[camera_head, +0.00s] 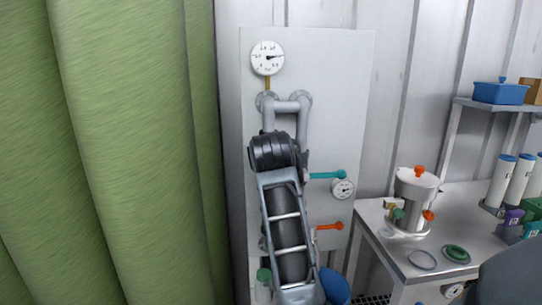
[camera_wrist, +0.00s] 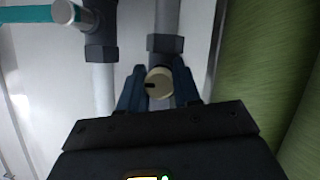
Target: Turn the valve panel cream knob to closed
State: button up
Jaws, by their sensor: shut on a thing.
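The cream knob (camera_wrist: 158,83) shows in the wrist view, a round knob with a dark mark on its left side, set on a grey vertical pipe. My gripper (camera_wrist: 158,90) is shut on it, with one blue-grey finger on each side. In the head view my arm covers the knob and my gripper's fingers. The valve panel (camera_head: 340,110) is a pale board on the wall, with grey pipes (camera_head: 286,106) on it.
A teal lever (camera_head: 328,175) and an orange lever (camera_head: 330,227) stick out right of my arm. Two gauges (camera_head: 267,58) (camera_head: 343,188) sit on the panel. A green curtain (camera_head: 130,150) hangs at left. A steel bench (camera_head: 470,212) with a vessel (camera_head: 415,195) stands at right.

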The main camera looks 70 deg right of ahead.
jog(key=shift+w+r+m, duration=0.1)
jog(key=shift+m, duration=0.2)
dwell(0.4)
jog(key=o, duration=1)
jog(key=shift+o, duration=0.2)
jog(key=v, duration=0.7)
jog(key=shift+s+a+b, duration=0.25)
jog(key=shift+a+b, duration=0.05)
jog(key=shift+b, duration=0.15)
jog(key=shift+r, duration=0.1)
